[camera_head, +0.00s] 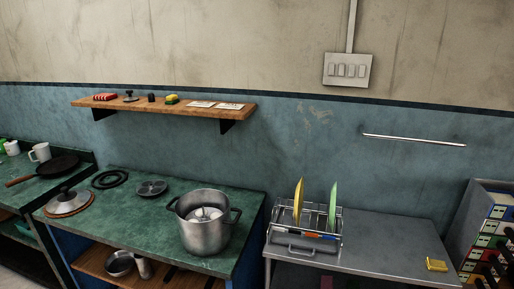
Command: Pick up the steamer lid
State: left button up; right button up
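A grey domed lid with a dark knob (66,197) rests on a round brown base at the left of the green counter. It looks like the steamer lid, but I cannot be sure. A large metal pot (203,237) with two dark handles stands open at the counter's front right. A pale round piece (206,213) with a raised middle sits inside the pot. Neither of my grippers is in view.
A dark coil (110,179) and a round metal disc (151,188) lie on the green counter (128,215). A dish rack (305,222) with two plates stands on the grey table to the right. A wooden shelf (165,107) hangs above. The counter's middle is clear.

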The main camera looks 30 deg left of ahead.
aim_at(67, 201)
jog(key=u, duration=2.2)
